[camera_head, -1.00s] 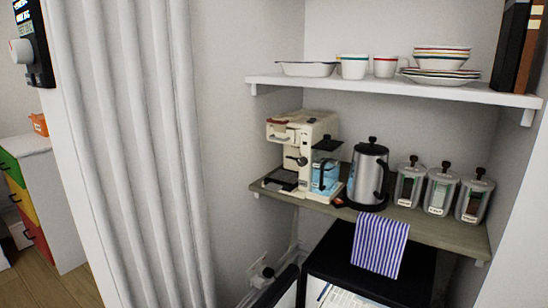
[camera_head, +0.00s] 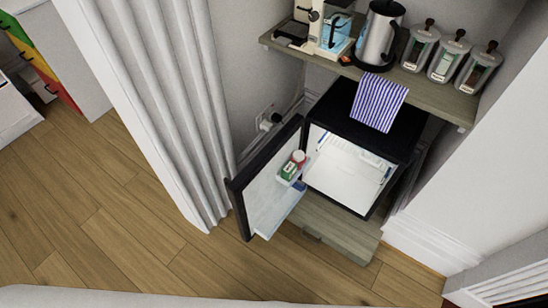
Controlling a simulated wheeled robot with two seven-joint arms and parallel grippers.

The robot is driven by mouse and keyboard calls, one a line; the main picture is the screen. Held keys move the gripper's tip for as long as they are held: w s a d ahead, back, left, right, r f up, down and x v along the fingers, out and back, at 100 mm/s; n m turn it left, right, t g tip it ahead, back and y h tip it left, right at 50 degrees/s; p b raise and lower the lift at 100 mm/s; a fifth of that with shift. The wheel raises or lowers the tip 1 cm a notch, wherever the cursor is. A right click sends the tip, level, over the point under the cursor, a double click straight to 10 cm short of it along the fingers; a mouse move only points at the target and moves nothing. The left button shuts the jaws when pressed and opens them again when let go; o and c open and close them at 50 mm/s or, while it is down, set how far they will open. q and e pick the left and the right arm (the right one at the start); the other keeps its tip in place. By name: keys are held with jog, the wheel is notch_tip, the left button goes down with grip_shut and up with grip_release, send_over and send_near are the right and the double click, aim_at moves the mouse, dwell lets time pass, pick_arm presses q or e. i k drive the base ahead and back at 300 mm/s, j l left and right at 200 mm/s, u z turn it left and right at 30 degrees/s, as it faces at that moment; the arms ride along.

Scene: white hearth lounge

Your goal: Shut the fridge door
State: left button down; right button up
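A small black fridge (camera_head: 368,134) stands on a low wooden base under a wooden shelf. Its door (camera_head: 240,208) stands wide open, swung out to the left towards the curtain. The white interior (camera_head: 343,172) shows and looks mostly empty. The door's inner side has white racks, with small red-capped and green items (camera_head: 293,166) in the upper one. Neither of my grippers shows in the head view.
A striped cloth (camera_head: 379,102) hangs from the shelf (camera_head: 425,90) over the fridge top. A coffee machine, a kettle (camera_head: 379,35) and jars (camera_head: 447,60) stand on the shelf. A white curtain (camera_head: 165,110) is left of the door. The wooden floor (camera_head: 130,225) in front is clear.

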aim_at(260, 200)
jog(key=j+z, duration=0.3)
jog(key=z, duration=0.2)
jog(key=j+z, duration=0.3)
jog(key=z, duration=0.2)
jog(key=k+j+z, duration=0.1)
jog(key=j, duration=0.4)
jog(key=k+j+z, duration=0.1)
jog(key=k+j, duration=0.2)
jog(key=j, duration=0.15)
jog(key=k+j+z, duration=0.15)
jog(key=j, duration=0.3)
jog(key=k+j+z, duration=0.1)
jog(key=k+j, duration=0.25)
jog(key=k+j+z, duration=0.1)
jog(key=k+j, duration=0.15)
jog(key=j, duration=0.25)
jog(key=i+j+z, duration=0.15)
jog(key=j, duration=0.35)
jog(key=i+j+z, duration=0.2)
jog(key=j, duration=0.3)
jog(key=j+z, duration=0.15)
jog(key=j, duration=0.35)
